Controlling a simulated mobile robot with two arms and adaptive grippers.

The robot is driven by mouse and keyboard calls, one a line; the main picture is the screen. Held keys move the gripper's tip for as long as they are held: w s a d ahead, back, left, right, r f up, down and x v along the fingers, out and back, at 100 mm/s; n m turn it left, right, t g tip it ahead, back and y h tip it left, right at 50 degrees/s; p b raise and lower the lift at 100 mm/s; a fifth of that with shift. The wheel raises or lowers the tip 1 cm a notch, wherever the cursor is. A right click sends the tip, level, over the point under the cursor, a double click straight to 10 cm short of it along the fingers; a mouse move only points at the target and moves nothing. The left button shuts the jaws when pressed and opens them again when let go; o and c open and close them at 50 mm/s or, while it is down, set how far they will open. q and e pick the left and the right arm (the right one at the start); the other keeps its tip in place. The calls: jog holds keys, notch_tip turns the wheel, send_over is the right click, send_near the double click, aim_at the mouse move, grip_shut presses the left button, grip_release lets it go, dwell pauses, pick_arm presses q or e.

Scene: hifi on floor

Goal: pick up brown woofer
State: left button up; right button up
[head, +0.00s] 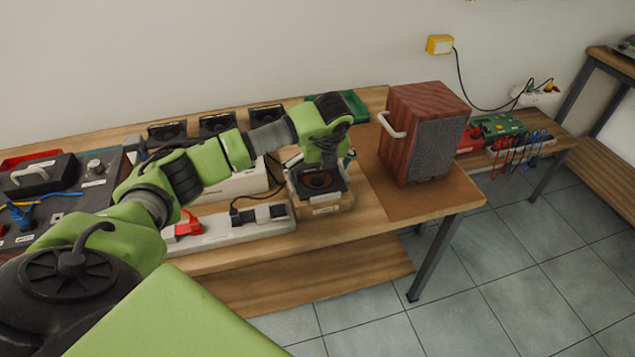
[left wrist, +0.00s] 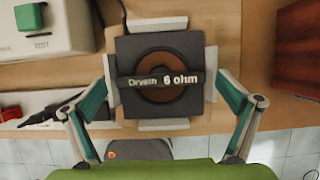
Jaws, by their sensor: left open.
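The brown woofer (head: 318,182) has a black square frame and a brown cone. It rests face up near the front edge of the workbench, in a light wooden holder (head: 326,208). My right gripper is not in view.
A wooden speaker box (head: 398,150) with a grey front and handle stands to the right. A white power strip (head: 225,230) and a white test box (head: 245,180) lie left of the woofer. Several black speakers (head: 217,124) stand behind. The bench front edge is close.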

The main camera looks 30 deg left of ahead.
pick_arm(q)
jog(key=c, duration=1.7)
jog(key=shift+w+r, duration=0.1)
jog(key=shift+r, duration=0.05)
jog(key=c, duration=0.5)
jog(key=shift+o, duration=0.2)
jog(key=shift+r, duration=0.4)
jog(key=shift+w+r+b, duration=0.1)
jog(key=shift+r+b, duration=0.65)
jog(key=shift+r, duration=0.2)
jog(key=s+a+r+b, duration=0.1)
jog(key=s+r+b, duration=0.1)
jog(key=s+r, duration=0.8)
jog(key=shift+s+a+b, duration=0.35)
jog(key=shift+s, duration=1.75)
jog(key=shift+r, duration=0.1)
